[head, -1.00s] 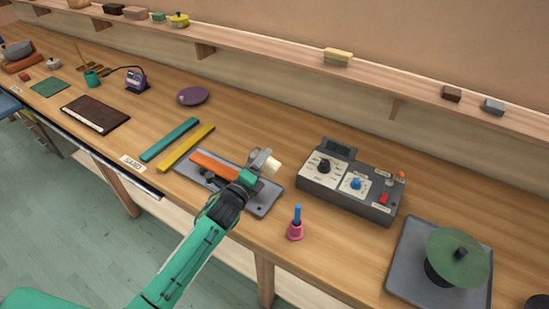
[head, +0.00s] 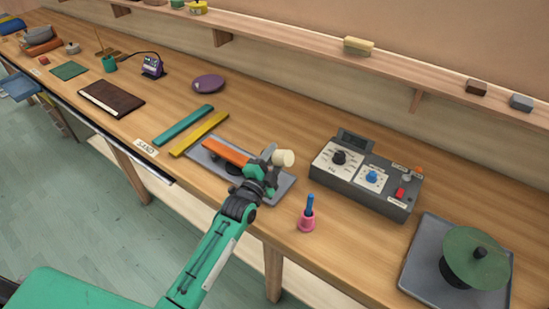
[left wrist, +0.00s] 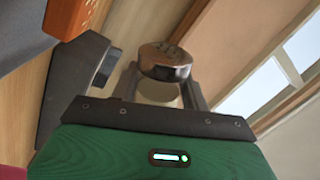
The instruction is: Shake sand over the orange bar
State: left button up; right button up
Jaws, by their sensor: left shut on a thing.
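The orange bar (head: 226,151) lies on a grey tray-like base (head: 284,187); its right end is hidden behind my gripper. My left gripper (head: 268,164) is above the right end of the base, shut on a small shaker with a cream body (head: 284,158) and a shiny metal cap. The shaker lies tipped on its side, cap toward the bar. In the left wrist view the metal cap (left wrist: 165,62) shows between the fingers, and a corner of the orange bar (left wrist: 74,14) shows at top left. I cannot see any sand falling. My right gripper is not in view.
A yellow bar (head: 200,134) and a teal bar (head: 184,124) lie left of the base, near a SAND label (head: 147,147). A pink bell with blue handle (head: 308,215) stands right. A grey control box (head: 368,180) and green disc (head: 476,258) are further right.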

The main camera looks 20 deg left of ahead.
pick_arm(q)
jog(key=shift+a, duration=0.1)
jog(key=shift+w+a, duration=0.35)
jog(key=shift+a, duration=0.5)
jog(key=shift+w+a, duration=0.3)
jog(key=shift+a, duration=0.5)
jog(key=shift+w+a+b, duration=0.25)
jog(key=shift+a, duration=0.45)
jog(key=shift+w+a+b, duration=0.25)
jog(key=shift+a, duration=0.45)
jog(key=shift+w+a+r, duration=0.1)
jog(key=shift+w+a, duration=0.1)
jog(key=shift+a, duration=0.4)
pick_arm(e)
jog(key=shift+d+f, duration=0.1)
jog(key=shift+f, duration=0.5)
